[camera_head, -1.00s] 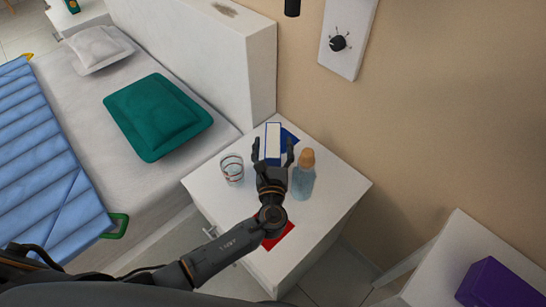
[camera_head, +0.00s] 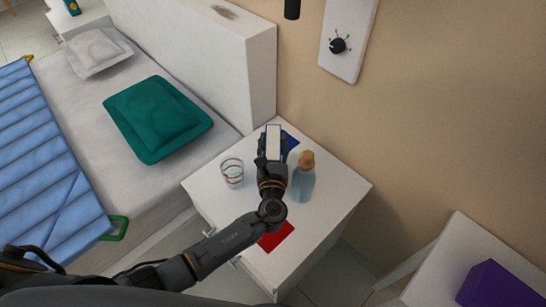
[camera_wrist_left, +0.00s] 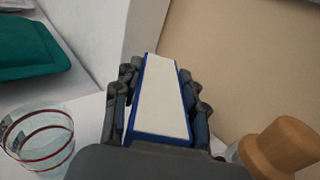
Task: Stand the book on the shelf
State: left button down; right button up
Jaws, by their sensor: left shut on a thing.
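The book (camera_head: 273,132) has blue covers and pale page edges. It stands upright on or just over the white bedside table (camera_head: 335,185), near its back corner by the headboard. My left gripper (camera_head: 272,148) is shut on the book, with a finger on each cover. The left wrist view shows the book (camera_wrist_left: 162,95) between the fingers, its pale edge facing the camera. The gripper hides the book's lower part, so I cannot tell whether it touches the tabletop. No shelf is clearly recognisable. My right gripper is out of view.
A glass (camera_head: 232,172) stands close left of the gripper and a corked bottle (camera_head: 303,177) close right. A blue patch (camera_head: 291,138) lies behind the book, a red one (camera_head: 277,236) near the table's front. A purple box (camera_head: 497,285) is at lower right.

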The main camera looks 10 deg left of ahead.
pick_arm(q)
jog(key=shift+r, duration=0.15)
jog(key=shift+r, duration=0.8)
jog(key=s+r, duration=0.1)
jog(key=r, duration=0.1)
jog(key=s+r+p, duration=0.1)
jog(key=s+r, duration=0.1)
jog(key=s+r+p, duration=0.1)
jog(key=r, duration=0.2)
jog(key=shift+s+d, duration=0.1)
jog(key=shift+s, duration=0.2)
jog(key=s+r, duration=0.4)
jog(key=s, duration=0.5)
jog(key=s+a+r+m+h+p, duration=0.2)
jog(key=s+a+r+h+p, duration=0.1)
jog(key=s+a, duration=0.4)
jog(key=shift+s+a+r, duration=0.15)
jog(key=shift+r, duration=0.7)
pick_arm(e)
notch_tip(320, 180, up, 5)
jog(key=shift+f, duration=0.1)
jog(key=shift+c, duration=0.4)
